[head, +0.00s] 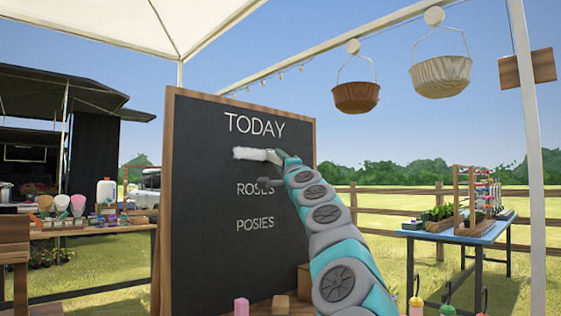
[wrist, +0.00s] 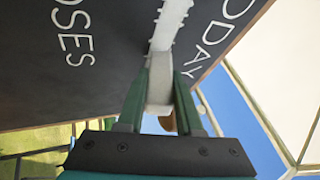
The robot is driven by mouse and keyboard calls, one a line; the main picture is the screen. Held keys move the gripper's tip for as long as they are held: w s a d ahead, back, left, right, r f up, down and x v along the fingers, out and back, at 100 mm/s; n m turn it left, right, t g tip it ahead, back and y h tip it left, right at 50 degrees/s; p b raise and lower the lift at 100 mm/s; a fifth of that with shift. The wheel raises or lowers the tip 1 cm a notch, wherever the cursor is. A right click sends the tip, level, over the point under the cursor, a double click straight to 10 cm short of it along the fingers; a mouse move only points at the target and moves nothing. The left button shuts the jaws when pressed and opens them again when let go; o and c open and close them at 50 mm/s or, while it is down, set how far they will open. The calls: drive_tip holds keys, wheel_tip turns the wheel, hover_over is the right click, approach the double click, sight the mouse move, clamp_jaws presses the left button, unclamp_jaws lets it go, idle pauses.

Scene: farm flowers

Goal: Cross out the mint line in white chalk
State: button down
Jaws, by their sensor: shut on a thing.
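The chalkboard (head: 210,258) stands upright in a wooden frame, with TODAY (head: 254,125) at the top and ROSES (head: 255,189) and POSIES (head: 255,224) lower down. Between TODAY and ROSES is a thick, rough white chalk mark (head: 249,154); no mint lettering can be read there. The mark also shows in the wrist view (wrist: 168,25), running between the two words. My gripper (head: 280,157) is at the right end of the mark. In the wrist view its fingers are shut on a white chalk stick (wrist: 160,82), which points at the board. Whether its tip touches cannot be told.
A pink stick (head: 241,306) and a tan block (head: 280,305) show low in front of the board. Two baskets (head: 356,97) (head: 441,76) hang at upper right. A blue table (head: 460,233) with plants stands at right, and a stall table (head: 90,229) at left.

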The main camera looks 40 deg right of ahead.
drive_tip(key=shift+w, duration=0.35)
drive_tip(key=shift+d, duration=0.1)
drive_tip(key=shift+a, duration=0.2)
idle(1.3)
drive_tip(key=s, duration=0.6)
drive_tip(key=shift+d+b, duration=0.3)
drive_tip(key=shift+s, duration=0.1)
